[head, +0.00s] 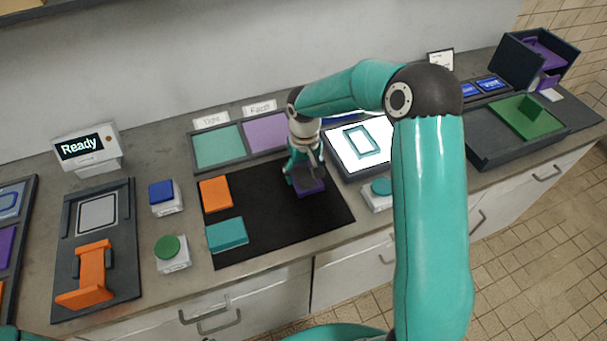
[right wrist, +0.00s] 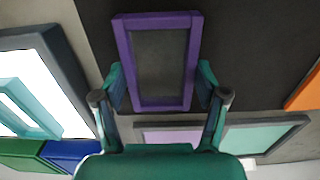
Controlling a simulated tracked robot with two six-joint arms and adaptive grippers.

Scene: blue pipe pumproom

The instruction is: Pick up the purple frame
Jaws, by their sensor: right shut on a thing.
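The purple frame (right wrist: 191,62) is a rectangular rim around a dark middle. In the right wrist view it sits between the two teal fingers of my right gripper (right wrist: 161,88), one finger against each long side. In the head view the purple frame (head: 312,188) shows partly under my right gripper (head: 304,175), over the right part of the black mat (head: 270,215). The gripper is shut on the frame and hides part of it. I cannot tell whether the frame touches the mat. My left gripper is not in view.
An orange block (head: 215,194) and a teal block (head: 227,235) lie on the mat's left side. Behind are teal (head: 218,147) and purple (head: 265,132) trays. A lit panel (head: 362,146) with a teal frame stands right. Button boxes (head: 173,253) stand left. The mat's middle is clear.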

